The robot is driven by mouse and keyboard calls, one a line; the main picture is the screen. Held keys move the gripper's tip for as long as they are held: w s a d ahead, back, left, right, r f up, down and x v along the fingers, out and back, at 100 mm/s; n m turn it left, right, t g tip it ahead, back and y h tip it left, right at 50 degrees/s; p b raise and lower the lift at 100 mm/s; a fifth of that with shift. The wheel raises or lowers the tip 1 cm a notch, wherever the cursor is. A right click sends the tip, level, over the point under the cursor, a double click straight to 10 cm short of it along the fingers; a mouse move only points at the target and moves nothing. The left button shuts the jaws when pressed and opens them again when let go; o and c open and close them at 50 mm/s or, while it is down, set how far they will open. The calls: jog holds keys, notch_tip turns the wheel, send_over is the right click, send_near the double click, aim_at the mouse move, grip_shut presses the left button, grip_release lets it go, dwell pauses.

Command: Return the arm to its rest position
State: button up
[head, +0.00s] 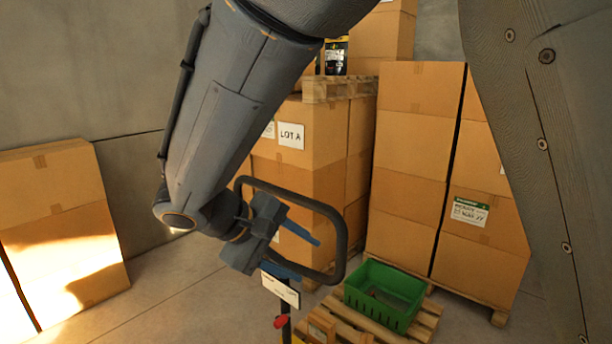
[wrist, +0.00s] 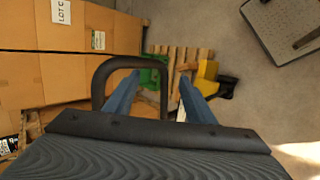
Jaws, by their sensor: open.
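A dark looped handle (head: 338,225) stands close to my gripper in the head view. The handle (wrist: 98,85) also shows by the left finger in the wrist view. I cannot tell whether the handle touches my gripper.
A green crate (head: 382,297) sits on a wooden pallet (head: 425,322) below and right of my gripper. Stacked cartons (head: 412,150) stand behind, some marked LOT A. More cartons (head: 65,225) stand at the left. The floor (head: 175,300) between is clear. A yellow object (wrist: 206,70) shows in the wrist view.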

jog(key=s+d+f+m+g+y+b, duration=0.2)
jog(key=s+d+f+m+y+b, duration=0.1)
jog(key=d+f, duration=0.6)
jog(key=s+d+f+m+g+y+b, duration=0.1)
jog(key=s+d+f+m+y+b, duration=0.2)
jog(key=d+f, duration=0.6)
jog(key=d+m+y+b, duration=0.1)
jog(key=d+m+b, duration=0.1)
jog(key=d, duration=0.1)
jog(key=shift+s+f+m+g+y, duration=0.25)
jog(key=shift+f+m+g+y, duration=0.05)
jog(key=shift+f+m+g, duration=0.1)
